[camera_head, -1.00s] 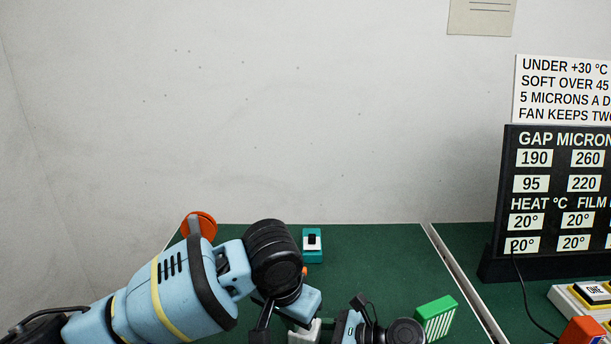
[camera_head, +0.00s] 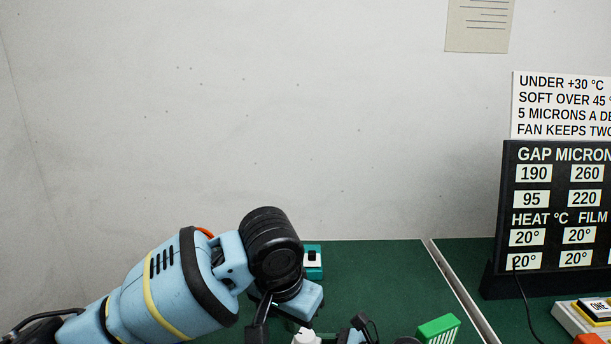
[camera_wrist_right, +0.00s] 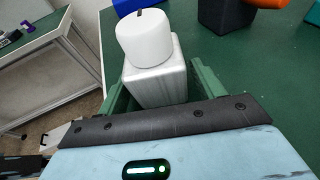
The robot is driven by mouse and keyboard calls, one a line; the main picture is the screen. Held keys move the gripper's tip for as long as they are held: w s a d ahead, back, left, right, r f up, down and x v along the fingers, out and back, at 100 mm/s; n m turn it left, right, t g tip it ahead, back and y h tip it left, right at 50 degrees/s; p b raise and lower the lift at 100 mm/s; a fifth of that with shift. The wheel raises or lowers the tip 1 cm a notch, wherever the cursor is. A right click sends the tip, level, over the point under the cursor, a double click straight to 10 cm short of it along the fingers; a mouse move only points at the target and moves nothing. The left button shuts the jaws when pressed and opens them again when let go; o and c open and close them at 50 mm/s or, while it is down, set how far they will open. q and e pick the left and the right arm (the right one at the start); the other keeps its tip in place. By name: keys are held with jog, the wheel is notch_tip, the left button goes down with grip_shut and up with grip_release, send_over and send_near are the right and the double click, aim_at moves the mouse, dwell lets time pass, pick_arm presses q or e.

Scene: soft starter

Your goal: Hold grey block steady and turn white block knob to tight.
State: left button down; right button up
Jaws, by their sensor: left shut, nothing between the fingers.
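A silver-grey block (camera_wrist_right: 158,72) with a round white knob (camera_wrist_right: 145,38) on top stands upright in the right wrist view. A short dark mark shows at the knob's upper rim. My right gripper's green fingers (camera_wrist_right: 160,95) sit close against both sides of the block, below the knob. In the head view the white knob (camera_head: 305,337) shows at the bottom edge, partly cut off. My left gripper (camera_head: 298,323) is shut and empty, pointing down just above the knob; its fingertips are mostly hidden. I cannot tell whether they touch the knob.
A teal block (camera_head: 313,259) stands behind my left wrist. A green ribbed block (camera_head: 438,329) lies to the right. A black display board (camera_head: 550,205) and a button box (camera_head: 590,312) stand further right. An orange thing (camera_wrist_right: 262,3) and dark box (camera_wrist_right: 225,15) lie beyond the block.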

jog(key=shift+o, duration=0.7)
jog(key=v, duration=0.7)
jog(key=shift+s+d+r, duration=0.1)
jog(key=shift+s+d, duration=0.05)
jog(key=shift+d, duration=0.1)
